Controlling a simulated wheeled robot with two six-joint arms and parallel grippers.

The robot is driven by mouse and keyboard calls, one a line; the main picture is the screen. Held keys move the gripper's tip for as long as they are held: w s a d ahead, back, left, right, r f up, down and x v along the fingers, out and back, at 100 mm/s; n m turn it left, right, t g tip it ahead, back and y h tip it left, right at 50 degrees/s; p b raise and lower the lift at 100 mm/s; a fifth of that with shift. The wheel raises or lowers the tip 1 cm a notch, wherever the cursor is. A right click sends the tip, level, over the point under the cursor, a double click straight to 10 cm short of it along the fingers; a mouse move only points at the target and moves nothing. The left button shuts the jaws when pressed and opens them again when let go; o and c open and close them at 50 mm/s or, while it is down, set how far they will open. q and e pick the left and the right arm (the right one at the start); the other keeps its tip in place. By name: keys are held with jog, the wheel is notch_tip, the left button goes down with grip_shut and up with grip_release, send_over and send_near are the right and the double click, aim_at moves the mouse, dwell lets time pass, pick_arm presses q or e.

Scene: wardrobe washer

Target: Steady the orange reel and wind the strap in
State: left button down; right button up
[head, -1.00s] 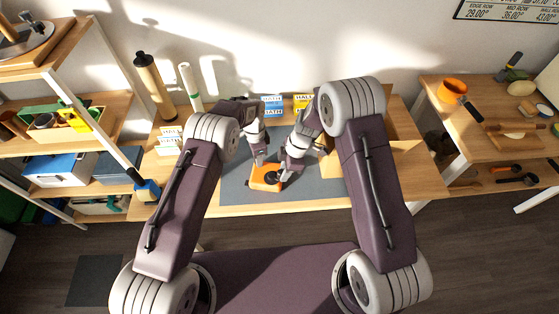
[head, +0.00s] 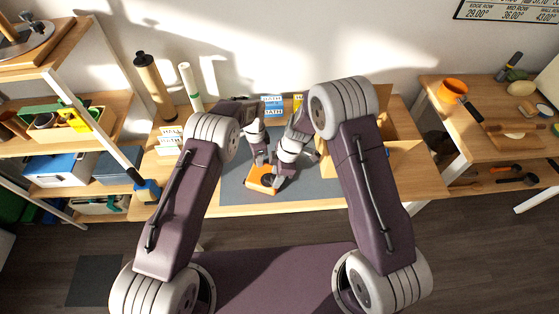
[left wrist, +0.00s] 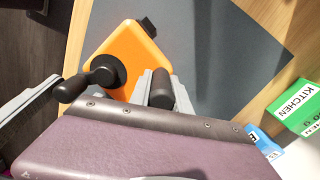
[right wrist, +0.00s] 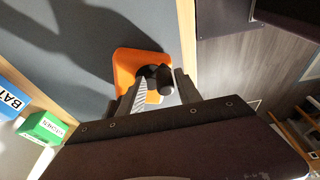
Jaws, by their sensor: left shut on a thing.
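The orange reel (head: 260,178) lies on the grey mat (head: 232,186) on the bench. In the left wrist view the reel (left wrist: 136,50) shows a black hub and a crank knob (left wrist: 70,90). My left gripper (left wrist: 162,85) is shut on a dark upright handle beside the orange body; it also shows in the head view (head: 259,160). My right gripper (head: 280,180) is low over the reel's right side. In the right wrist view its open fingers (right wrist: 160,85) stand on both sides of the dark crank knob (right wrist: 166,80). I cannot clearly make out the strap.
Small labelled boxes (head: 272,104) stand behind the mat. A brown roll (head: 153,86) and a white roll (head: 190,86) stand at the back left. The mat in front of the reel is mostly clear.

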jog(key=shift+s+r, duration=0.1)
jog(key=shift+a+v, duration=0.2)
jog(key=shift+v, duration=0.6)
jog(key=shift+a+v, duration=0.2)
jog(key=shift+v, duration=0.55)
jog(key=shift+a+v, duration=0.15)
jog(key=shift+v, duration=0.65)
jog(key=shift+r, duration=0.1)
jog(key=v, duration=1.2)
jog(key=shift+d, duration=0.1)
pick_arm(q)
jog(key=c, duration=1.1)
grip_release()
jog(key=shift+c, duration=0.2)
notch_tip(320, 180, up, 12)
